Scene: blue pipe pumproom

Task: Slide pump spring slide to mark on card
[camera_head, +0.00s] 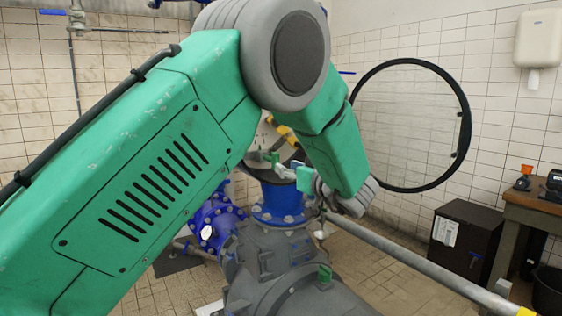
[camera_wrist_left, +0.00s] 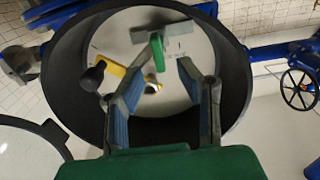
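In the left wrist view, the spring slide appears as a small green tab (camera_wrist_left: 157,52) below a grey bar (camera_wrist_left: 165,31). Behind it is a pale round card or plate (camera_wrist_left: 195,45) with small dark marks right of the tab. My left gripper (camera_wrist_left: 162,66) is open, its two fingers spread on either side of the tab's lower end. I cannot tell whether either finger touches it. In the head view, my left gripper (camera_head: 283,168) is small and partly hidden behind my forearm, above the blue pump flange (camera_head: 281,203). My right gripper is not in view.
A dark round rim (camera_wrist_left: 236,75) surrounds the card. A yellow part (camera_wrist_left: 108,67) and a dark knob (camera_wrist_left: 92,77) sit left of the fingers. A grey pump body (camera_head: 270,262) stands below. A round clear disc (camera_head: 408,125) and a grey rail (camera_head: 420,265) lie to the right.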

